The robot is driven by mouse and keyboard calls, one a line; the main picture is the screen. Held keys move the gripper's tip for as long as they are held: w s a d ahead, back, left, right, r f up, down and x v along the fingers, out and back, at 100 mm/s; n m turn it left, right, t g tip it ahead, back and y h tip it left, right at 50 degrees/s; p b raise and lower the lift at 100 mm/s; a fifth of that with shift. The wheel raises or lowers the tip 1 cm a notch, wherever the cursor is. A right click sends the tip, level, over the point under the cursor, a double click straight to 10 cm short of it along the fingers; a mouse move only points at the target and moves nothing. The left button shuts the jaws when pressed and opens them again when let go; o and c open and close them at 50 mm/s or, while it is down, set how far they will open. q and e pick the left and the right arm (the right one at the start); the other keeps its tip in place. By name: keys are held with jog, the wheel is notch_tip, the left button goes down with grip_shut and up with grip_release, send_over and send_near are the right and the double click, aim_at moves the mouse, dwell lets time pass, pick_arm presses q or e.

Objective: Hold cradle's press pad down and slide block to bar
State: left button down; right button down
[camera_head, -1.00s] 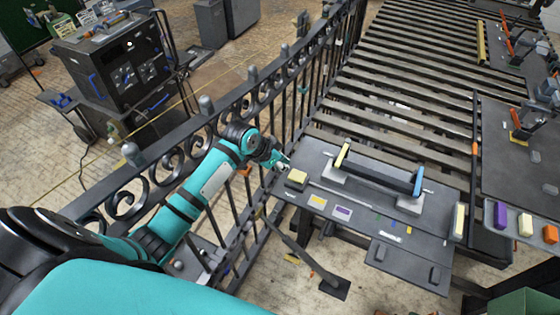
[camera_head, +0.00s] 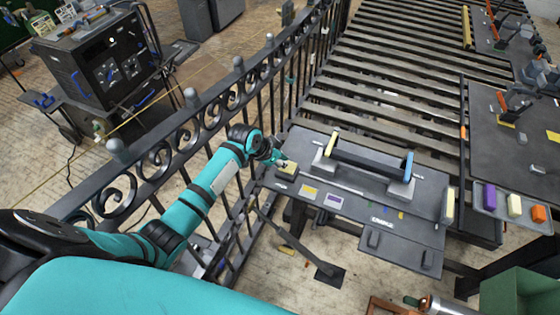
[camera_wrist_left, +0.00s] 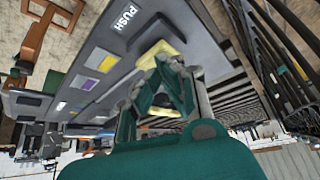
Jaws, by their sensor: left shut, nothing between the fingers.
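The cradle is a dark raised bar (camera_head: 372,157) on two grey supports, with a yellow left end and a blue right end. A pale yellow block (camera_head: 287,170) sits at the left edge of the dark bench, by a thin slot running right. My left gripper (camera_head: 279,159) is shut and empty, its tips at or just above this block; contact cannot be told. In the left wrist view pale yellow surfaces (camera_wrist_left: 160,49) show at the shut fingers (camera_wrist_left: 165,75). Another pale yellow pad (camera_head: 450,205) stands at the bench's right end. My right gripper is not in view.
A black scrolled iron fence (camera_head: 240,105) runs close beside my left arm. A slatted conveyor (camera_head: 385,75) lies behind the bench (camera_head: 300,145). A tray (camera_head: 510,218) with coloured blocks stands at the right. A black lever (camera_head: 300,245) rises from the floor in front.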

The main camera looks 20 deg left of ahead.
pick_arm(q)
jog(key=shift+w+d+f+b, duration=0.2)
jog(key=shift+w+f+b, duration=0.15)
jog(key=shift+f, duration=0.25)
